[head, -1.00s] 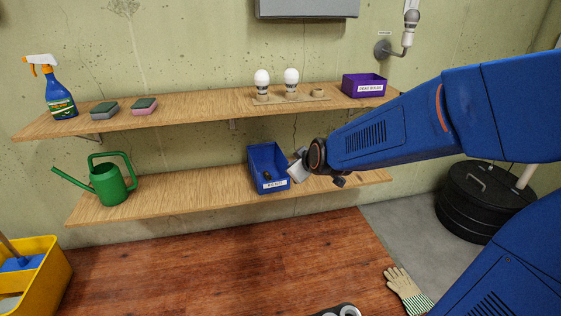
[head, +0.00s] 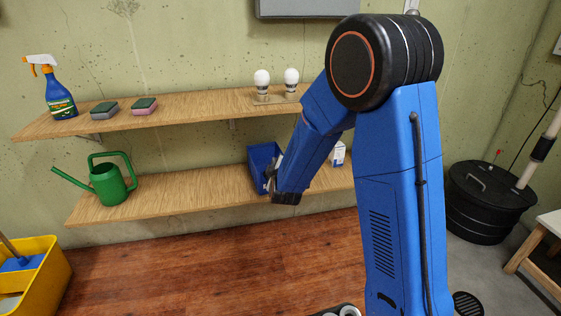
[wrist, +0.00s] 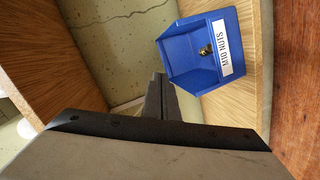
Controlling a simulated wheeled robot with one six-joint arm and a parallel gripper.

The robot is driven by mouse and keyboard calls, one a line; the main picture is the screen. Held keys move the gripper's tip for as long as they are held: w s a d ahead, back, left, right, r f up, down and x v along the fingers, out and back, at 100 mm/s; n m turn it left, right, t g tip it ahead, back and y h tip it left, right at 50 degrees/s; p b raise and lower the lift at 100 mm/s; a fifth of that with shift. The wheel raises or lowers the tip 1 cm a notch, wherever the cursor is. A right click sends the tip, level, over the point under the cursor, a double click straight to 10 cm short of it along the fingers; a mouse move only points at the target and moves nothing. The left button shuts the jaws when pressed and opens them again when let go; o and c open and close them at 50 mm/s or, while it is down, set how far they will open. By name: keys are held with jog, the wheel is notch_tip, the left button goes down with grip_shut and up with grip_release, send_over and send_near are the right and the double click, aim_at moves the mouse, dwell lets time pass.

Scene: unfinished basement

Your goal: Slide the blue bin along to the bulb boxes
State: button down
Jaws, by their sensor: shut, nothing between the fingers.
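The blue bin (head: 258,158) stands on the lower shelf, right of its middle, partly hidden by my arm in the head view. In the wrist view the bin (wrist: 181,62) shows its open top, a white label reading M10 NUTS and a few small dark pieces inside. My gripper (head: 272,173) is at the bin's right side in the head view. In the wrist view its fingers (wrist: 160,92) are shut with nothing between them, close beside the bin; I cannot tell whether they touch it. A white box (head: 338,154), perhaps a bulb box, stands on the lower shelf to the right, partly behind my arm.
A green watering can (head: 109,183) stands at the left of the lower shelf (head: 190,194). The shelf between can and bin is clear. The upper shelf (head: 190,115) above holds a spray bottle (head: 58,95), sponges (head: 144,105) and bulbs (head: 291,77).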

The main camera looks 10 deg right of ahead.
notch_tip(320, 180, down, 6)
jog(key=w+a+n+t+h, duration=0.1)
jog(key=w+n+t+h, duration=0.1)
jog(key=w+n, duration=0.1)
jog(key=w+d+f, duration=0.1)
jog(key=w+d, duration=0.5)
jog(key=w, duration=0.3)
jog(key=shift+w+f+n, duration=0.2)
jog(key=shift+w+n, duration=0.1)
dwell(0.5)
jog(key=d, duration=2.3)
jog(key=shift+w+d, duration=0.3)
jog(key=shift+w, duration=0.1)
